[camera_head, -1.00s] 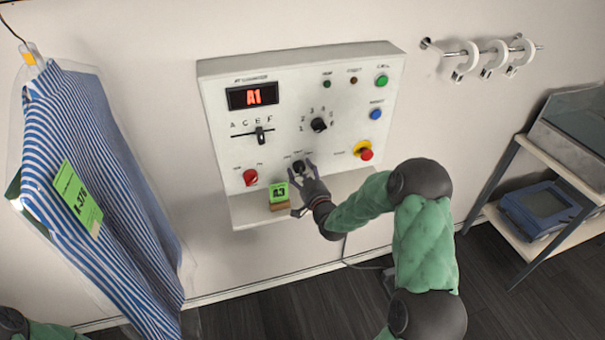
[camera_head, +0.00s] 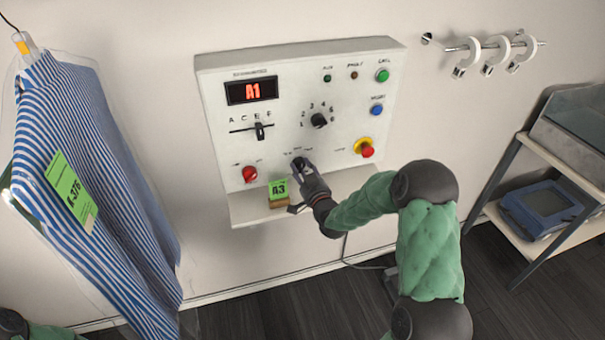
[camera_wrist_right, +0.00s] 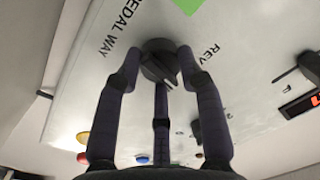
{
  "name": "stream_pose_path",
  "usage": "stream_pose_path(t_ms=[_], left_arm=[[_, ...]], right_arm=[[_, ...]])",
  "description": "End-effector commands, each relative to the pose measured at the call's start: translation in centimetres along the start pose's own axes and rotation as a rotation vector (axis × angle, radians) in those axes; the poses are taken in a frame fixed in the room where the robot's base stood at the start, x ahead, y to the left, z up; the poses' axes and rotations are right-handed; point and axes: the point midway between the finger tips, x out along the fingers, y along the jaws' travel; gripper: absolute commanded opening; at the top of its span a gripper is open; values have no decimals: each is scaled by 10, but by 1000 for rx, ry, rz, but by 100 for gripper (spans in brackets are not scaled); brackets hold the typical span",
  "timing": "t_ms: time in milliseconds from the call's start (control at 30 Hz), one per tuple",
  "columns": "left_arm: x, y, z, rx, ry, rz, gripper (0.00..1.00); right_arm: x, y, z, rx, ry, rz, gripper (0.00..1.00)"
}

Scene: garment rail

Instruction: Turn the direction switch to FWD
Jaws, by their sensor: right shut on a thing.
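The direction switch is a small black rotary knob, low in the middle of the white control panel (camera_head: 225,130). In the head view my right gripper covers most of it. In the right wrist view the direction switch (camera_wrist_right: 157,66) sits between the fingers, with printing "REV" to its right and "PEDAL WAY" to its left. I see no FWD label, and I cannot tell for sure where the knob points. My right gripper (camera_head: 298,164) is shut on the knob, and its fingers also show in the wrist view (camera_wrist_right: 160,57). My left gripper is out of view.
A red knob (camera_head: 250,174), a slider (camera_head: 260,131), an upper rotary knob (camera_head: 319,121) and a red emergency button (camera_head: 367,151) surround the switch. A green A3 tag (camera_head: 278,190) stands on the ledge just below. A striped shirt (camera_head: 85,190) hangs at left.

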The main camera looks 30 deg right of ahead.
Motion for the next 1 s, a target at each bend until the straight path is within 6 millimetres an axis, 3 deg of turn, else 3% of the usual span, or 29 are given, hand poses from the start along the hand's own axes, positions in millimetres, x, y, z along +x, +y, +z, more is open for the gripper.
stream_pose_path(t_ms=[100, 500, 1000], left_arm=[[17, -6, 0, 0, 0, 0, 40], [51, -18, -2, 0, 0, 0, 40], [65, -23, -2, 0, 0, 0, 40]], right_arm=[[0, 1, 4, 91, 10, -3, 6], [0, 0, 4, 394, 31, -6, 6], [0, 0, 3, 552, 40, -6, 6]])
